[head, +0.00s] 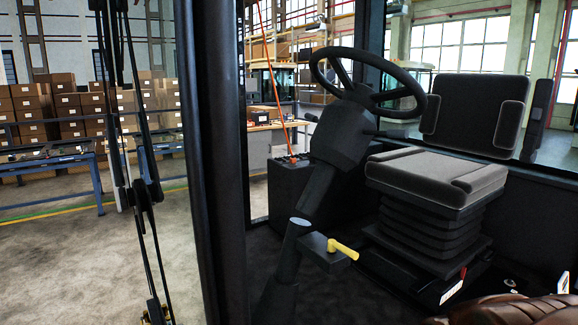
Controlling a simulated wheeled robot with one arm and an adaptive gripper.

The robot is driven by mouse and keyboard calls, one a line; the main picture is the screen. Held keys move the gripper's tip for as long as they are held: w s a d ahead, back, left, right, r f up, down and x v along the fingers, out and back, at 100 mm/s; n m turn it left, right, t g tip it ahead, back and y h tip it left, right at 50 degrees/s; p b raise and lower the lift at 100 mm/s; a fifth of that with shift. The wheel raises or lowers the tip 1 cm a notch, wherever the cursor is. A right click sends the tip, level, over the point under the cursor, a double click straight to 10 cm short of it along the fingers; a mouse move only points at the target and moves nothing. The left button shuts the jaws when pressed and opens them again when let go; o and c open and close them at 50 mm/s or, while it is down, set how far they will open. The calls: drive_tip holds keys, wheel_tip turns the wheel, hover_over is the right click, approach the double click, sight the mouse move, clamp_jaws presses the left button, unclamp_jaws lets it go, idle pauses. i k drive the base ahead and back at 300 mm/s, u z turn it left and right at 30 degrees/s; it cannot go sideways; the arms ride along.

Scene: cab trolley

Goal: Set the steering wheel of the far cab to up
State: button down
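The black steering wheel (358,94) is in the upper middle of the head view, inside a cab. It sits on top of a dark steering column (340,142) that leans up and to the right, towards the seat. The wheel's face is tilted. A yellow lever (342,249) sticks out to the right from a dark block (322,252) low on the column. Nothing touches the wheel or the lever. My gripper is not in view.
A grey seat (440,175) on a black bellows base stands right of the column. A thick dark cab pillar (212,160) stands left of it. Thin black rods (140,150) hang further left. A brown object (510,310) shows at bottom right. Shelves and boxes (90,105) stand beyond.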

sight(346, 128)
drive_tip(key=u, duration=0.75)
drive_tip(key=k, duration=1)
drive_tip(key=z, duration=0.75)
drive_tip(key=i, duration=1)
